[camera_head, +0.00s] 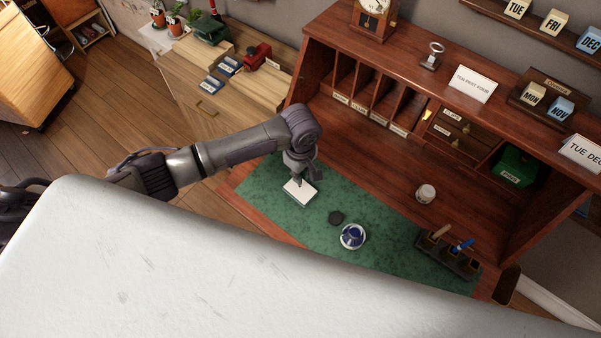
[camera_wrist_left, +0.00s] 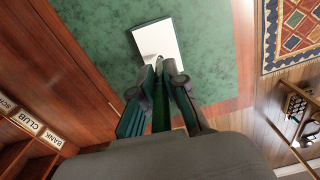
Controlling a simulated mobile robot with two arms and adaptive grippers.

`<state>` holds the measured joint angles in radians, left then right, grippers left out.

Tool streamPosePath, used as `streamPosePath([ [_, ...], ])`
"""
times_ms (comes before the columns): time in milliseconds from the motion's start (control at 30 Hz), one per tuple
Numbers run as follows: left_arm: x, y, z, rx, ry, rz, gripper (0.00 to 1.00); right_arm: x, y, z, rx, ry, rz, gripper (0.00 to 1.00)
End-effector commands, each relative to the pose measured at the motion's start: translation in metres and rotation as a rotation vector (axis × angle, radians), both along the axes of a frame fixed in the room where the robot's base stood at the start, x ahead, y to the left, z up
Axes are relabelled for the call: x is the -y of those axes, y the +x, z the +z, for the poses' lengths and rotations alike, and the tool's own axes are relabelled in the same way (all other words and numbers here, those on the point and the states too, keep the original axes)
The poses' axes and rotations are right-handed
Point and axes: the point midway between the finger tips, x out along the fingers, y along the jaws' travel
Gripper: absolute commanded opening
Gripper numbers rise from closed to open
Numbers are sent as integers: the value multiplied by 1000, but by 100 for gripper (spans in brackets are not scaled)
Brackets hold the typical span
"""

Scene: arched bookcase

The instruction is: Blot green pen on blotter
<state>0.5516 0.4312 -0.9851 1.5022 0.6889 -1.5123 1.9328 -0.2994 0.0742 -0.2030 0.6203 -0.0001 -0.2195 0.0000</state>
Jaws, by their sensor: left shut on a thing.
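The white blotter (camera_head: 299,190) lies on the green desk mat (camera_head: 322,203); it also shows in the left wrist view (camera_wrist_left: 160,40). My left gripper (camera_head: 298,176) points down over the blotter. In the left wrist view it (camera_wrist_left: 160,80) is shut on the green pen (camera_wrist_left: 161,115), a dark green shaft between the fingers. The pen's tip end is at or just above the blotter's near part; I cannot tell whether it touches. The pen is mostly hidden by my gripper in the head view. My right gripper is not in view.
A small white-topped jar (camera_head: 425,193) stands near the bookcase compartments (camera_head: 375,95). A large white surface (camera_head: 180,270) fills the foreground.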

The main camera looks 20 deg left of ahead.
Motion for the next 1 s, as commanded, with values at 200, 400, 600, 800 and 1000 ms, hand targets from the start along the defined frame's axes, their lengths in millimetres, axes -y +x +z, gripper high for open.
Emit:
streamPosePath([
  [200, 0, 0, 0, 0, 0, 0, 0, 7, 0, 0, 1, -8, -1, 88],
  [400, 0, 0, 0, 0, 0, 0, 0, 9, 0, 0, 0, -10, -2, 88],
  [600, 0, 0, -1, 0, 0, 0, 0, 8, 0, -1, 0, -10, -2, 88],
  [800, 0, 0, -3, 0, 0, 0, 0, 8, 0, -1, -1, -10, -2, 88],
  [1000, 0, 0, -5, 0, -1, 1, 0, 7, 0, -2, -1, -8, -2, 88],
])
